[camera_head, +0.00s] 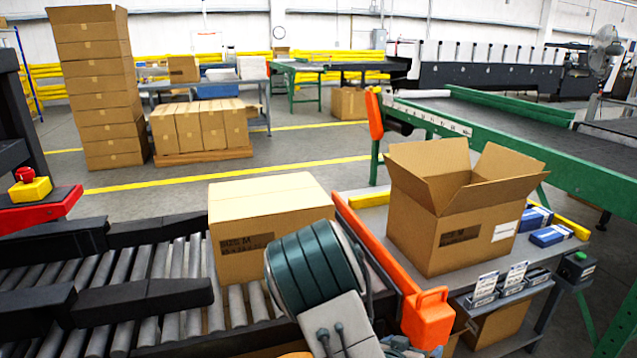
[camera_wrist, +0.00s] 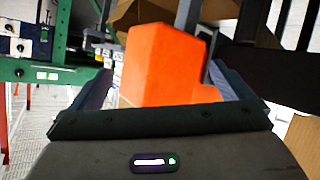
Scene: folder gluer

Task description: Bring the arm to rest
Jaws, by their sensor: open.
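My arm shows at the bottom middle of the head view, with a dark teal ribbed joint and a grey link running down out of the picture. My gripper (camera_wrist: 158,74) is open in the wrist view, its two dark fingers set wide apart. An orange rail end (camera_wrist: 168,62) fills the space seen between the fingers; I cannot tell how far beyond them it is. The same orange rail end (camera_head: 427,318) shows in the head view, right of my arm. The gripper's fingers are not clearly visible in the head view.
A closed carton (camera_head: 240,240) sits on the roller conveyor (camera_head: 180,260) behind my arm. An open carton (camera_head: 465,222) stands on the side table (camera_head: 375,218) beside small blue boxes (camera_head: 550,235). A green-framed belt conveyor (camera_head: 500,140) is behind. Floor (camera_head: 290,160) is free beyond.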

